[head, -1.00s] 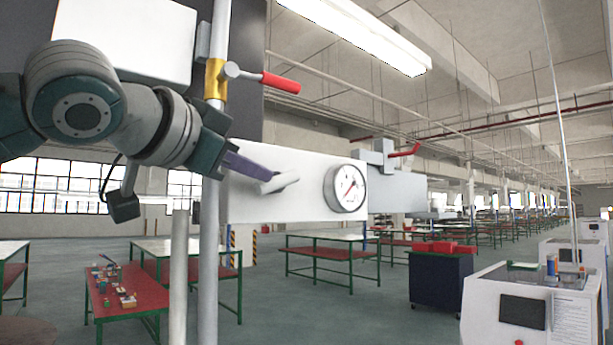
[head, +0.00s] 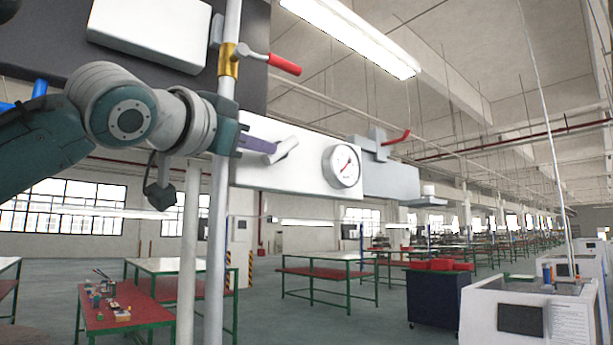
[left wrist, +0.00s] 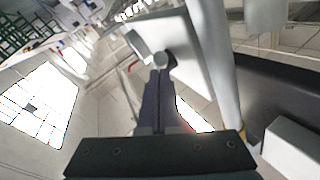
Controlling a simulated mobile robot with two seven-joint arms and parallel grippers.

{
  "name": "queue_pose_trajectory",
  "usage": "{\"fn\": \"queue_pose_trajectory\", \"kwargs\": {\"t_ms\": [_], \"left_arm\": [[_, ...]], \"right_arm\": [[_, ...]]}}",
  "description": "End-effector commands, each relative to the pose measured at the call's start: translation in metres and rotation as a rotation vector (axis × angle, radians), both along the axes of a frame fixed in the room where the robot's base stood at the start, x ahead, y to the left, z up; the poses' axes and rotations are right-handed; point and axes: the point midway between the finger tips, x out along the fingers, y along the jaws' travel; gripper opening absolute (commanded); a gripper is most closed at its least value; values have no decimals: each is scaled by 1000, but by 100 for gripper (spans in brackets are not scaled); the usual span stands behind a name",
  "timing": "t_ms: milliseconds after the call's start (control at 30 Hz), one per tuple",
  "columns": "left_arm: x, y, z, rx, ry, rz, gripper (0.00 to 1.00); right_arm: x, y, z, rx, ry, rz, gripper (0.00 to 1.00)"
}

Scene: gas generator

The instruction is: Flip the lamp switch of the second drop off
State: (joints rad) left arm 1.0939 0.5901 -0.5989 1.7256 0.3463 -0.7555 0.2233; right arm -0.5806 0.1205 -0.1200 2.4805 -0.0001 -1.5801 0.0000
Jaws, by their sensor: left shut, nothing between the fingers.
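A short pale grey lever (head: 281,150) sits on the front of a white box (head: 300,172), left of a round gauge (head: 341,166). It slants, its right end higher. My left gripper (head: 272,148) comes in from the left with its dark purple fingers shut and empty. Its tips are at the lever in the head view; I cannot tell whether they touch. In the left wrist view the fingers (left wrist: 157,85) point toward the white lever (left wrist: 139,45) and its round end, just beyond the tips. No lamp marking is readable. My right gripper is not in view.
A vertical grey pipe (head: 217,230) with a brass valve and red handle (head: 285,64) stands left of the box. A grey box with a red lever (head: 397,138) is to the right. A flat white panel (head: 150,32) hangs above my arm.

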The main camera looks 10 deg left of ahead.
Motion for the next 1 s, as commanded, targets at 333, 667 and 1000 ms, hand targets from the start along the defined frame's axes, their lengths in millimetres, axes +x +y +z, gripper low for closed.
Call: {"fn": "queue_pose_trajectory", "kwargs": {"t_ms": [333, 667, 1000], "left_arm": [[4, -4, -32, -210, -254, -3, 0], [7, -5, -29, -338, -434, 1, 0], [7, -4, -25, -336, -430, -1, 0]], "right_arm": [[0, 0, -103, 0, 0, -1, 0], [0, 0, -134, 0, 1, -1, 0], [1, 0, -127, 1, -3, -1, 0]]}}
